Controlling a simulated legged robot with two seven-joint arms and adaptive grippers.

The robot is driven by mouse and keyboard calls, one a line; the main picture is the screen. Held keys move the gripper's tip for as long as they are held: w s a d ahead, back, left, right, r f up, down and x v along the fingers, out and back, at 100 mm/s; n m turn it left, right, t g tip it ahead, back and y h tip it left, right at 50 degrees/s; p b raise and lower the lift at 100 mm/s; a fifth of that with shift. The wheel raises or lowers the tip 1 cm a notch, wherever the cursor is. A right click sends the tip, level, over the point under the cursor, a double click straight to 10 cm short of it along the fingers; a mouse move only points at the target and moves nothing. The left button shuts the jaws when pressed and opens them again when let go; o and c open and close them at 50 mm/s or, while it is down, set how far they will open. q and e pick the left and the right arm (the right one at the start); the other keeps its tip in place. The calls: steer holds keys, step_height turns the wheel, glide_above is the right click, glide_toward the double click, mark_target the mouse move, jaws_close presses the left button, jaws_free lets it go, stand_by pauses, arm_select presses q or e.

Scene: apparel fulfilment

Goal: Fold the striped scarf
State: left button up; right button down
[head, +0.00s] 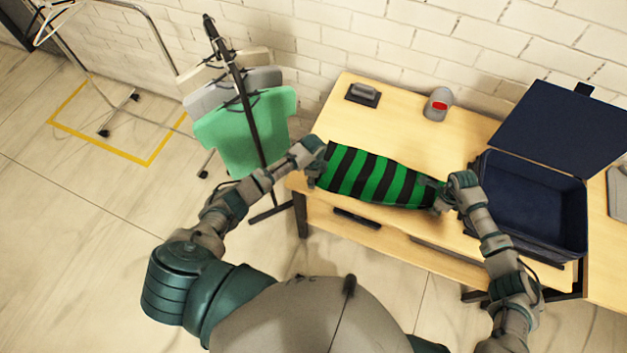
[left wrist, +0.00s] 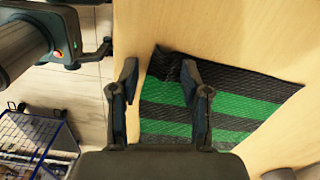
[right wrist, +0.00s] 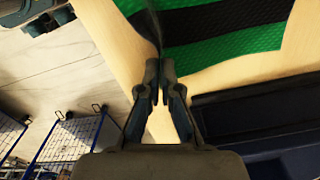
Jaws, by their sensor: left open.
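The striped scarf (head: 370,178), green and black, lies on the wooden table as a long band. Its right end narrows toward my right gripper (head: 446,193). In the right wrist view, the fingers (right wrist: 159,78) are close together on the gathered edge of the scarf (right wrist: 215,25). My left gripper (head: 318,162) is at the scarf's left end. That corner looks slightly crumpled.
A dark blue open bin (head: 530,205) with a raised lid (head: 560,128) stands at the table's right. A rack with a green shirt (head: 245,132) stands to the left.

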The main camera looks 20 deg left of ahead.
arm_select(q)
steer(key=shift+f, duration=0.2)
jaws_close()
steer(key=shift+r, duration=2.5)
